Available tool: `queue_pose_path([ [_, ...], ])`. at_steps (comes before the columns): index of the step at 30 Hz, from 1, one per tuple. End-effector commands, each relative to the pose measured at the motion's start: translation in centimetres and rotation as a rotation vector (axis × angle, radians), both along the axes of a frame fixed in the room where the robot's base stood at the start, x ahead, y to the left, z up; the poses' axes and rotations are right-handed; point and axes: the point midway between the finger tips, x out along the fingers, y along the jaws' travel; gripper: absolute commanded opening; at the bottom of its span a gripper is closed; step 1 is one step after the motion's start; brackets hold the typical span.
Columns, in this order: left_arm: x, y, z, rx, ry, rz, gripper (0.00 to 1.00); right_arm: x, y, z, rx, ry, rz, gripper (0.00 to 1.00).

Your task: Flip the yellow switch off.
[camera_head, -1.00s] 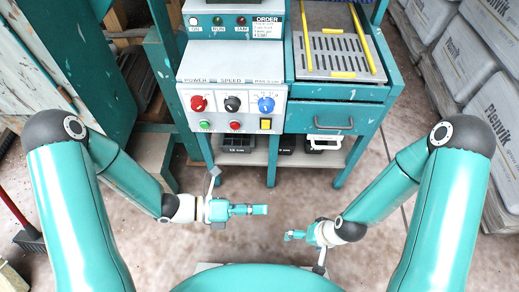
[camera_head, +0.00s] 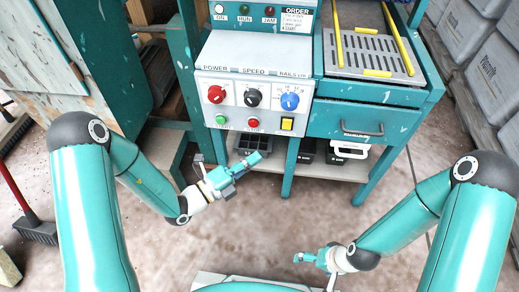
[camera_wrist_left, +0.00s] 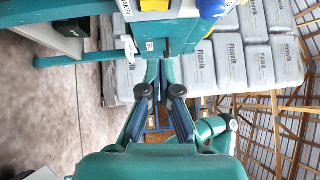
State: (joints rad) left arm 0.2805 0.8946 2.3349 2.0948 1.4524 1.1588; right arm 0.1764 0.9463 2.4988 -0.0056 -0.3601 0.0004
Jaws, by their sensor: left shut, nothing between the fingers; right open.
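The yellow switch (camera_head: 287,124) sits at the lower right of the white control panel, under the blue knob (camera_head: 289,101). In the left wrist view a yellow patch (camera_wrist_left: 154,5) that looks like the switch is at the top edge, beside the blue knob (camera_wrist_left: 213,8). My left gripper (camera_head: 254,159) is shut and empty, below and left of the switch and apart from it in the head view. Its fingers (camera_wrist_left: 160,72) point up toward the panel in the wrist view. My right gripper (camera_head: 303,257) is open and empty, low over the floor. The switch's on or off position is too small to tell.
A red knob (camera_head: 216,94), a black knob (camera_head: 253,97), a green button (camera_head: 221,120) and a red button (camera_head: 253,123) share the panel. A teal drawer (camera_head: 352,121) is to its right. Black bins stand on the low shelf (camera_head: 330,170). The floor before the machine is clear.

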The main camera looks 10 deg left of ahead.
Motion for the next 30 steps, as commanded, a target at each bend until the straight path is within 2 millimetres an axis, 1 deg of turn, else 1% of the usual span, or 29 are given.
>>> queue_pose_path([
  [5,2.0,-2.3,0.1,0.000,-0.005,-0.006,0.00,0.0,0.0,-1.1,0.000,0.000,0.000,1.00],
  [14,6.2,-6.6,0.6,-0.001,-0.004,-0.005,0.00,0.0,0.0,-2.8,0.000,0.000,0.000,1.00],
  [15,7.0,-6.5,0.7,-0.001,-0.006,-0.001,0.00,0.0,0.0,-3.1,0.000,0.000,0.000,1.00],
  [18,8.5,-6.3,0.9,0.000,-0.004,0.000,0.00,0.0,0.0,-3.6,0.000,0.000,0.000,1.00],
  [21,9.5,-6.3,1.0,0.000,-0.003,-0.001,0.00,0.0,0.0,-3.9,0.000,0.000,0.000,1.00],
  [25,10.1,-6.4,1.2,-0.001,-0.001,-0.002,0.00,0.0,0.0,-4.1,0.000,0.000,0.000,1.00],
  [30,10.2,-6.4,1.3,-0.001,0.000,-0.003,0.00,0.0,0.0,-4.0,0.000,0.000,0.000,1.00],
])
